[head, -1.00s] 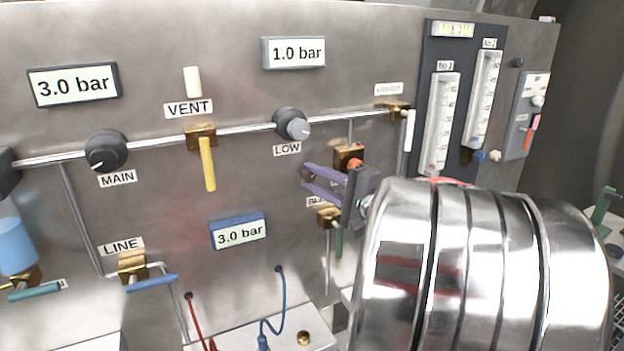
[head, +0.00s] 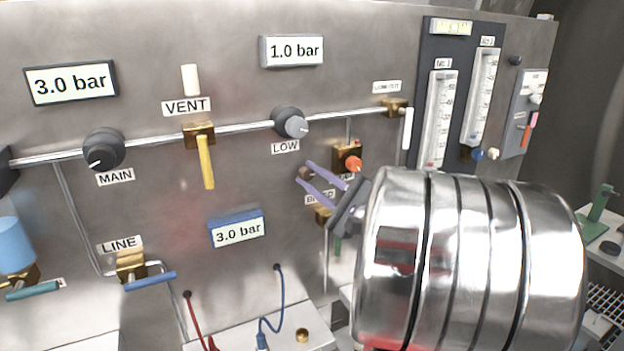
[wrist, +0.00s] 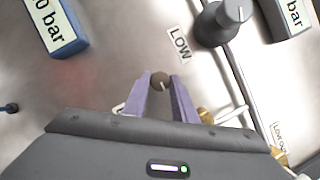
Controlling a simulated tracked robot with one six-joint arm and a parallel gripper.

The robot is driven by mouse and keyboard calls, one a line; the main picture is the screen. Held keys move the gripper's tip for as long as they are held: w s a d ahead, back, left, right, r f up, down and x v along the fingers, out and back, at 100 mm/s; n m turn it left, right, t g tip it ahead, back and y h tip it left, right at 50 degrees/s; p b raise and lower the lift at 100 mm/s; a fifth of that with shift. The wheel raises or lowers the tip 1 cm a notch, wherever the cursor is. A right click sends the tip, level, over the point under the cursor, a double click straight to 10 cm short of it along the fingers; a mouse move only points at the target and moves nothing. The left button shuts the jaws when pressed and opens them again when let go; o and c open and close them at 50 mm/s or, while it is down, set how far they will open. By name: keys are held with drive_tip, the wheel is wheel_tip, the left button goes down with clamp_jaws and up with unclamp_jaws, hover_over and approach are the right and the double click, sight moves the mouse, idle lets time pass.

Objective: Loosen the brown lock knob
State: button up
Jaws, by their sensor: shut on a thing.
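The brown lock knob (wrist: 160,80) is a small round knob on the steel panel, with a pale line on its face in the wrist view. It also shows as a small brown spot (head: 305,173) in the head view, below the LOW regulator. My gripper (wrist: 161,84) has its two purple fingers on either side of the knob and is shut on it. In the head view my gripper (head: 301,175) reaches in from the right, and its fingers partly cover the knob.
The grey LOW regulator knob (head: 290,123) is just above. A brass valve with an orange-red knob (head: 353,164) is close on the right of the fingers. The yellow VENT lever (head: 206,162) hangs to the left. The blue-framed 3.0 bar display (head: 238,231) is lower left.

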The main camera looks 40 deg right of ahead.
drive_tip(key=shift+f, duration=0.35)
drive_tip(key=o, duration=1)
drive_tip(key=shift+r, duration=0.2)
drive_tip(key=shift+o, duration=0.2)
drive_tip(key=shift+s, duration=0.1)
drive_tip(key=v, duration=1.3)
drive_tip(key=shift+s, duration=0.3)
drive_tip(key=shift+f, duration=0.1)
